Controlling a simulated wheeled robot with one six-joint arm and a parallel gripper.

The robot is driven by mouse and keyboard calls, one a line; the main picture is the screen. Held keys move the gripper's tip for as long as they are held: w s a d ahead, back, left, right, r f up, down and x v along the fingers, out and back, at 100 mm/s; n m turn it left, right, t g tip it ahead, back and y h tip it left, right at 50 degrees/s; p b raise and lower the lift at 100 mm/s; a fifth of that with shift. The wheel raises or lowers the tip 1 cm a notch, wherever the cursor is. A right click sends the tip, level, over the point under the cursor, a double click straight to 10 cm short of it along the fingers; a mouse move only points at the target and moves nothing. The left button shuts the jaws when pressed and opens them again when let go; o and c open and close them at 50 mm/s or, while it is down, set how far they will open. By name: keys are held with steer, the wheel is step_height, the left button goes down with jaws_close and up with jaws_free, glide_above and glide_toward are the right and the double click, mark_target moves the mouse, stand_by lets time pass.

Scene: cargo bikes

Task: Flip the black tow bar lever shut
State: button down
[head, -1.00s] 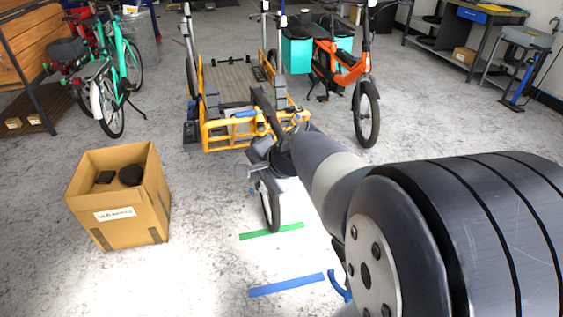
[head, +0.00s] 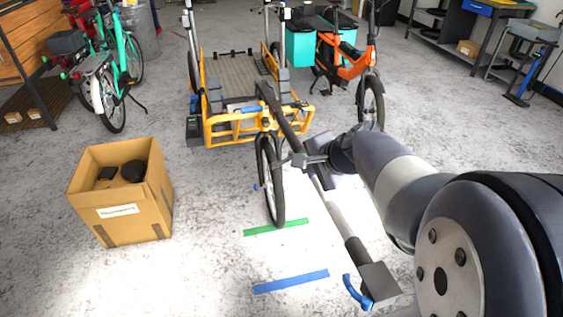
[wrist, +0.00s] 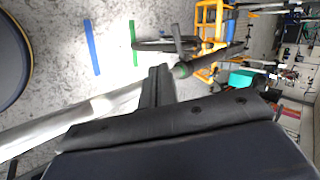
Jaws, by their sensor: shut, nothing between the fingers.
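A long bar (head: 338,212) slopes from the yellow cargo bike's front to a dark block at lower right. Its upper part is a black bar (head: 276,107), seemingly the lever; where it joins the pale part is hidden behind my gripper. In the wrist view the black bar (wrist: 208,58) ends in a rounded tip just right of my fingertips. My gripper (head: 284,161) is shut and empty, beside the front wheel in the head view. It also shows in the wrist view (wrist: 159,73). I cannot tell whether it touches the bar.
The yellow cargo bike (head: 212,133) has its front wheel (head: 272,185) close to my gripper. A cardboard box (head: 122,228) stands at left. Green tape (head: 262,231) and blue tape (head: 290,282) mark the floor. An orange bike (head: 352,68) stands behind; floor between box and wheel is clear.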

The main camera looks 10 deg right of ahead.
steer(key=w+r+x, duration=0.1)
steer(key=w+x, duration=0.1)
steer(key=x, duration=1.1)
steer(key=shift+a+r+b, duration=0.3)
steer(key=shift+r+b, duration=0.15)
